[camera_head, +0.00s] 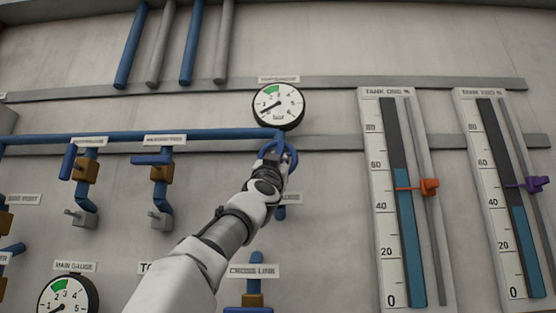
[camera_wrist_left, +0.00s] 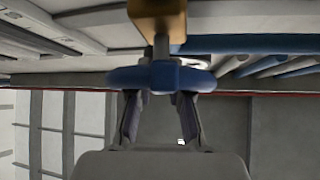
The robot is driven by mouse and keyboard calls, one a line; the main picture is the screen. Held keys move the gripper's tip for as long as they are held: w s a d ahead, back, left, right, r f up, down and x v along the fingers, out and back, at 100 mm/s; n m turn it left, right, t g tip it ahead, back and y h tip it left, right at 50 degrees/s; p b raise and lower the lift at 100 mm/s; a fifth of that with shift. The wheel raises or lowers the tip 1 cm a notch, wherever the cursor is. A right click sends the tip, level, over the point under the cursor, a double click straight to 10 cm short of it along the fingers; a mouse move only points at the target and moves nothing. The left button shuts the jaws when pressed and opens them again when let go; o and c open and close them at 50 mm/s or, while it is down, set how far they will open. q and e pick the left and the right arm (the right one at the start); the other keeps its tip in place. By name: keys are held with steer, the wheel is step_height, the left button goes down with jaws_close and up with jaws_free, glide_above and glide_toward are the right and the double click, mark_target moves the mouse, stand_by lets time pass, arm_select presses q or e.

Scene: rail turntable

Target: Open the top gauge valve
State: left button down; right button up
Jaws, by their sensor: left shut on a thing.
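The blue round valve handle (camera_head: 291,149) sits on the blue pipe just below a round dial gauge (camera_head: 278,106). My left gripper (camera_head: 274,158) reaches up from below and is shut on this handle, partly hiding it. In the left wrist view the blue handle (camera_wrist_left: 160,77) lies across the tips of both fingers of my left gripper (camera_wrist_left: 159,100). A grey stem joins it to a brass-coloured valve body (camera_wrist_left: 157,18). The gauge needle points to the lower left, near the low end of its scale. My right gripper is not in view.
A blue pipe (camera_head: 220,134) runs left from the valve. Two more valves with brass bodies (camera_head: 86,169) (camera_head: 161,168) hang at the left. The main gauge (camera_head: 68,297) is at lower left, and a cross link valve (camera_head: 250,300) is below. Tank level columns (camera_head: 391,200) stand at the right.

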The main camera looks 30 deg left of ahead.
arm_select(q)
steer(key=shift+f+n+g+y, duration=0.1)
steer(key=shift+n+g+y, duration=0.2)
steer(key=shift+n+y, duration=0.3)
steer(key=c, duration=1.1)
jaws_free()
steer(key=shift+m, duration=0.3)
